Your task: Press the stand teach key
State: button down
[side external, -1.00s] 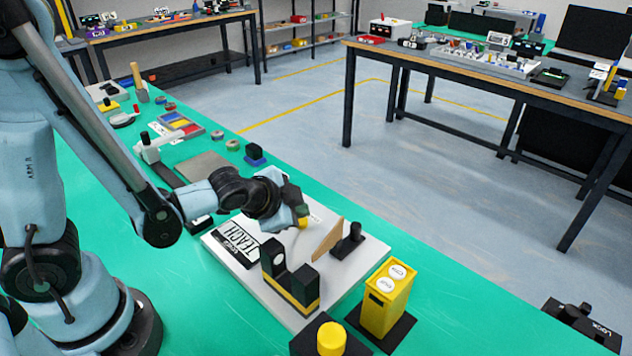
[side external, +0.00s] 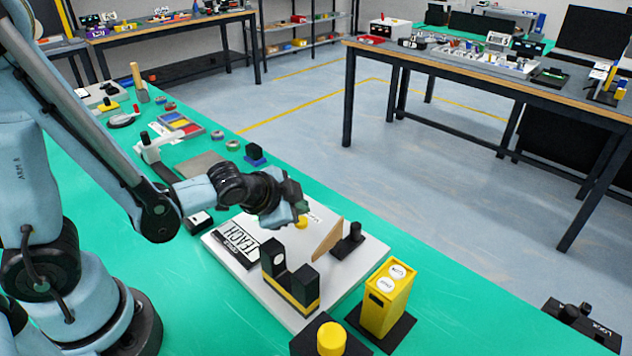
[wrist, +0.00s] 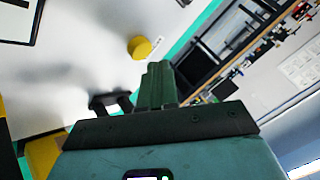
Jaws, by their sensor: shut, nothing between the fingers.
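A white stand plate (side external: 222,246) lies on the green bench, with a black-and-white label reading TEACH (side external: 237,243) on it. A small round yellow key (side external: 301,223) sits near its far edge beside a small white tag. The key also shows as a yellow dome in the wrist view (wrist: 140,47). My gripper (side external: 299,207) is shut and empty, close above the key in the side view. In the wrist view my shut fingers (wrist: 158,85) point toward the plate, with the key beyond and slightly left of their tips. I cannot tell whether they touch it.
The plate carries a black-and-yellow block (side external: 290,280) and a tan wedge (side external: 327,243) beside a black bracket (side external: 350,243). A yellow box (side external: 386,300) and a larger yellow button (side external: 331,338) stand at the near side. Small items line the bench behind.

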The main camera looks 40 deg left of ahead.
jog(key=shift+r, duration=2.5)
jog(key=s+a+r+n+g+h, duration=0.1)
jog(key=s+a+r+n+g, duration=0.1)
jog(key=s+n, duration=0.5)
notch_tip(320, 180, up, 2)
jog(key=shift+s+a+r+n, duration=0.1)
jog(key=shift+s+a+n, duration=0.3)
jog(key=shift+s+a, duration=0.2)
jog(key=shift+w, duration=0.1)
jog(key=w+d+f+n+g+h, duration=0.1)
jog(key=w+f+n+g, duration=0.2)
jog(key=w+n+g, duration=0.4)
jog(key=shift+w+d+n+g, duration=0.25)
jog(key=shift+w+n, duration=0.95)
jog(key=shift+n, duration=2.9)
